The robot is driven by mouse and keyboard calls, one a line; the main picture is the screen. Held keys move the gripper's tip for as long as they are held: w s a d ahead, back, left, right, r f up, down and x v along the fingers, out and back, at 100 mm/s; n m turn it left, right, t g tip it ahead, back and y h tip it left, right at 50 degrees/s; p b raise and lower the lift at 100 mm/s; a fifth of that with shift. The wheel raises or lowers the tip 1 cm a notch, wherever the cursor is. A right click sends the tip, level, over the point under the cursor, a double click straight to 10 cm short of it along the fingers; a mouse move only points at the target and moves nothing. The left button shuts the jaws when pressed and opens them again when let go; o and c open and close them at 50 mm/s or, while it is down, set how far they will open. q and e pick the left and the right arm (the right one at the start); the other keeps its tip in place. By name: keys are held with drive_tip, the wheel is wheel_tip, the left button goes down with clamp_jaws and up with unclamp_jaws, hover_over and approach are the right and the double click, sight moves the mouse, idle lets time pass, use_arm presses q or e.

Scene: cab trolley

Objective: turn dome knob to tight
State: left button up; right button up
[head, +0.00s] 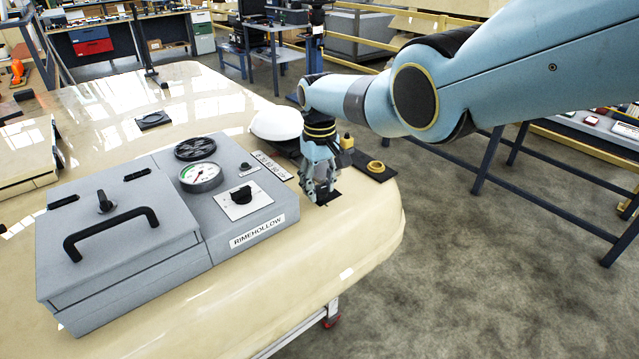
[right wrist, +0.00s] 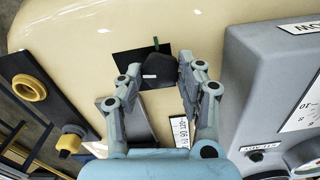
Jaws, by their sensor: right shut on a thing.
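The dome knob (right wrist: 160,72) is a dark, faceted knob on a black plate (right wrist: 126,57) on the cream trolley top. A small green mark (right wrist: 156,43) shows beside it on the plate. My right gripper (head: 320,188) points down at the plate, between the grey box and the trolley's right edge. In the right wrist view its two fingers stand on both sides of the knob and are shut on it. In the head view the fingers hide most of the knob. A white dome (head: 277,123) lies behind the gripper. My left gripper is not in view.
The grey box (head: 228,226) with gauge (head: 201,177), selector knob (head: 240,195) and handled lid (head: 120,240) stands left of my gripper. A printed strip (head: 271,165) lies between. A black plate with a yellow ring (head: 376,166) and yellow fitting (head: 347,141) is close on the right.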

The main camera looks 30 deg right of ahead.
sight(320, 189)
drive_tip(key=m, duration=0.4)
drive_tip(key=shift+m, duration=0.3)
drive_tip(key=m, duration=0.3)
drive_tip(key=shift+m, duration=0.4)
drive_tip(key=m, duration=0.4)
drive_tip(key=shift+p, duration=0.3)
drive_tip(key=shift+m, duration=2.1)
drive_tip(key=o, duration=1.2)
drive_tip(key=shift+c, duration=0.2)
drive_tip(key=shift+w+r, duration=0.1)
drive_tip(key=shift+r, duration=0.6)
wheel_tip(320, 189, up, 11)
drive_tip(key=shift+f, duration=0.2)
